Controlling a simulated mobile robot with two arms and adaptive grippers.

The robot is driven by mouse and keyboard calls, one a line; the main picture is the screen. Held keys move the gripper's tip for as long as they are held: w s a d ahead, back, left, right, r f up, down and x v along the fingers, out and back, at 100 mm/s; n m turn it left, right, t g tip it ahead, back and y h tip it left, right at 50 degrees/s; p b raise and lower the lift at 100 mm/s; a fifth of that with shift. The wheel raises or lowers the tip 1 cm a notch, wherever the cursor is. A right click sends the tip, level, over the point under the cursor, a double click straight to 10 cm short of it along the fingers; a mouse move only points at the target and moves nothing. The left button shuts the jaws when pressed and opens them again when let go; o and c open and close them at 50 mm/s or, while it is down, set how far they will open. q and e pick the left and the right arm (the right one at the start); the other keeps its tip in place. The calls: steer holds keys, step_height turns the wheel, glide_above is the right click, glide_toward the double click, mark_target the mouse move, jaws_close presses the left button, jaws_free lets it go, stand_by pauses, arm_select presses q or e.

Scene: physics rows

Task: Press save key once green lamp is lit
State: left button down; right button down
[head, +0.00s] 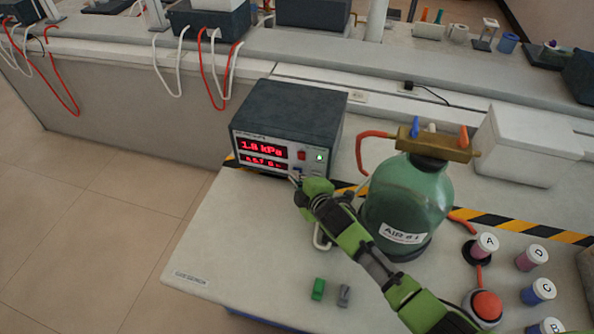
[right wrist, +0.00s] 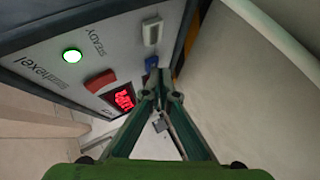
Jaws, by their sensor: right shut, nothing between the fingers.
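The panel carries a red key (right wrist: 100,81), a white key (right wrist: 152,31) and a blue key (right wrist: 151,63). I cannot read which is the save key. My right gripper (right wrist: 160,76) is shut and empty, its tips close to the blue key; I cannot tell whether they touch.
A green bottle (head: 405,205) with a brass top and red hose stands just right of my right gripper. Small green (head: 318,289) and grey (head: 344,295) blocks lie in front.

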steer(key=shift+w+d, duration=0.1)
steer(key=shift+w, duration=0.1)
steer(key=shift+w+d+r, duration=0.2)
steer(key=shift+w+r, duration=0.05)
steer(key=shift+r, duration=0.05)
stand_by(0.8)
steer(key=shift+s, duration=0.1)
steer(key=shift+s+a+f+p, duration=0.25)
steer(key=shift+s+f+p, duration=0.1)
steer(key=shift+s, duration=0.35)
steer(key=shift+a, duration=0.1)
steer(key=shift+s+a+p, duration=0.25)
steer(key=shift+s+p, duration=0.05)
steer(key=shift+s, duration=0.5)
steer(key=shift+s+a+p, duration=0.3)
steer(key=shift+s, duration=0.5)
steer(key=shift+s+a+p, duration=0.25)
steer(key=shift+s+p, duration=0.05)
steer(key=shift+s, duration=0.5)
